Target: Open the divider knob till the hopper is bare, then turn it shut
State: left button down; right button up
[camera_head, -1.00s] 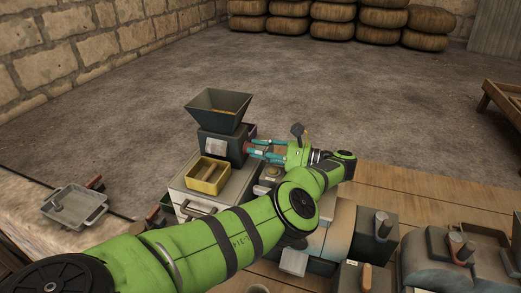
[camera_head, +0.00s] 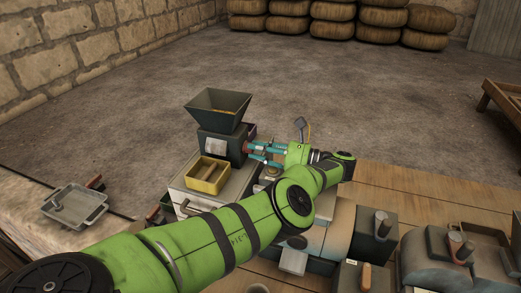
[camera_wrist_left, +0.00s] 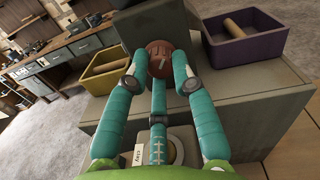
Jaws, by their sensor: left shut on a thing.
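The dark hopper (camera_head: 218,110) is a flared funnel on a dark divider body (camera_head: 221,146), with some yellowish material visible inside it. The round red-brown knob (camera_wrist_left: 160,55) sits on the side of the body and shows between my fingers in the left wrist view. My left gripper (camera_head: 254,152) reaches it from the right in the head view; its teal fingers, also in the left wrist view (camera_wrist_left: 160,70), are shut around the knob. In the head view the fingers largely hide the knob. My right gripper is in neither view.
A yellow box (camera_head: 209,160) stands before the divider on a grey cabinet (camera_head: 226,187). A purple box (camera_wrist_left: 238,55) is on the divider's other side. A metal tray (camera_head: 62,210) lies at left. Machinery (camera_head: 376,235) stands at the front right. Open floor lies behind.

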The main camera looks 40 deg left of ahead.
pick_arm(q)
jog(key=shift+a+r, duration=0.25)
jog(key=shift+r, duration=0.1)
jog(key=c, duration=1)
grip_release()
jog(key=shift+c, duration=0.2)
jog(key=shift+s+a+f, duration=0.1)
jog(key=shift+s+a, duration=0.05)
jog(key=shift+f, duration=0.1)
